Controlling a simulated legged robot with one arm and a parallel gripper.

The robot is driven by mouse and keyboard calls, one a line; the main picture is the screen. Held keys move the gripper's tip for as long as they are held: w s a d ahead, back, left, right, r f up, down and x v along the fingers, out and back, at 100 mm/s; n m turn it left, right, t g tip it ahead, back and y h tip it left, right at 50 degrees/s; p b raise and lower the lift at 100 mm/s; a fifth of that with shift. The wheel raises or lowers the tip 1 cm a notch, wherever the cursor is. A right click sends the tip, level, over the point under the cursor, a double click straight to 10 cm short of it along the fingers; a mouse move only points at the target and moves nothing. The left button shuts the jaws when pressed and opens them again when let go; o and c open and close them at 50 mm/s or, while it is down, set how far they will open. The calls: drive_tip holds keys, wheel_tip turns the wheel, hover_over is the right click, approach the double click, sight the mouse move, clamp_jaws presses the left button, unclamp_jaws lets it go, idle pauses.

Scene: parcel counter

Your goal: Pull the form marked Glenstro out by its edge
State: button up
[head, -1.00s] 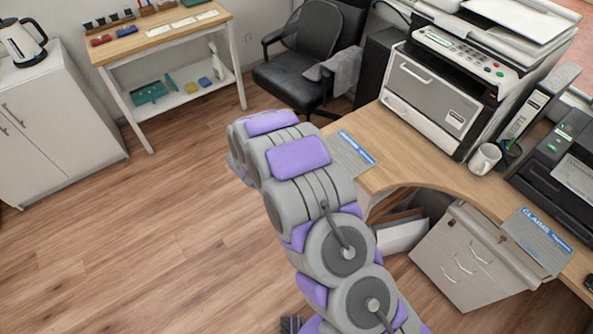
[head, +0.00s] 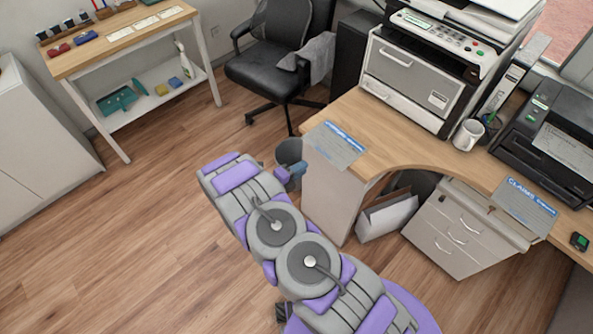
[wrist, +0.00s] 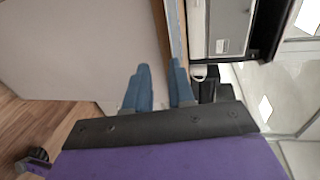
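Two forms with blue headings lie on the desk (head: 390,135). One form (head: 337,150) lies at the desk's left end, reaching its edge; its print is too small to read. The other form (head: 527,207), headed CLAIMS, lies at the front edge on the right and seems to overhang it. I cannot read Glenstro on either. My gripper (head: 291,173) is left of and below the left form, apart from it. In the wrist view my gripper (wrist: 160,76) has its two blue fingers apart with nothing held between them, facing the desk's edge.
A printer (head: 420,75), a mug (head: 467,134) and a black machine (head: 550,140) stand on the desk. A black chair (head: 283,65) is behind. The floor at left is clear.

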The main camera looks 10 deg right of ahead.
drive_tip(key=r+p+x, duration=0.1)
drive_tip(key=x, duration=0.7)
drive_tip(key=shift+w+d+r+p, duration=0.3)
drive_tip(key=shift+w+p, duration=0.05)
drive_tip(key=shift+w, duration=0.2)
drive_tip(key=shift+d, duration=0.3)
drive_tip(key=shift+c, duration=1.3)
drive_tip(key=shift+a, duration=0.1)
clamp_jaws()
drive_tip(key=shift+f, duration=0.1)
